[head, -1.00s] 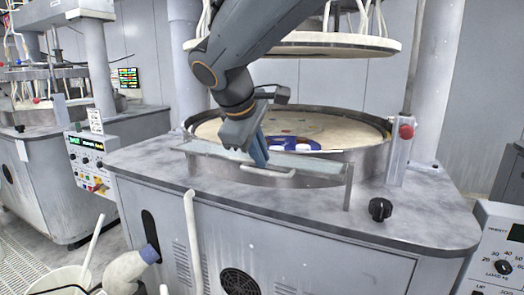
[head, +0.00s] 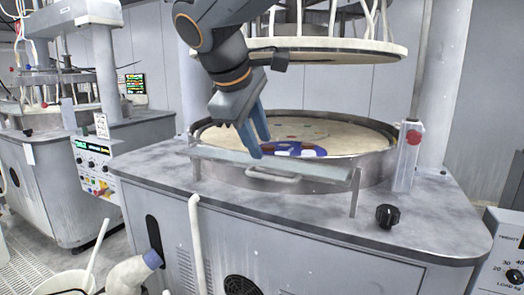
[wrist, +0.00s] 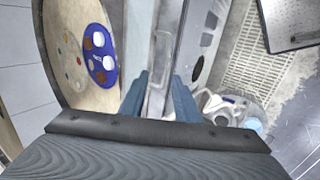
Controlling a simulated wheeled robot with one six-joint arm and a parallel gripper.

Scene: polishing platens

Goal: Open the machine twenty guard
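The guard (head: 225,156) is a narrow, clear panel with a pale frame along the front of the round platen basin. Its pale bar handle (head: 273,178) is on the front side. My gripper (head: 254,150) is above the guard's top edge, a little left of the handle in the head view, fingers pointing down.
A blue carrier (head: 297,149) with pale discs lies on the platen (head: 340,135). An upper plate (head: 330,50) hangs above. A post with a red button (head: 413,138) and a black knob (head: 387,216) are at right. Another machine (head: 60,170) stands left; a hose and bucket are at lower left.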

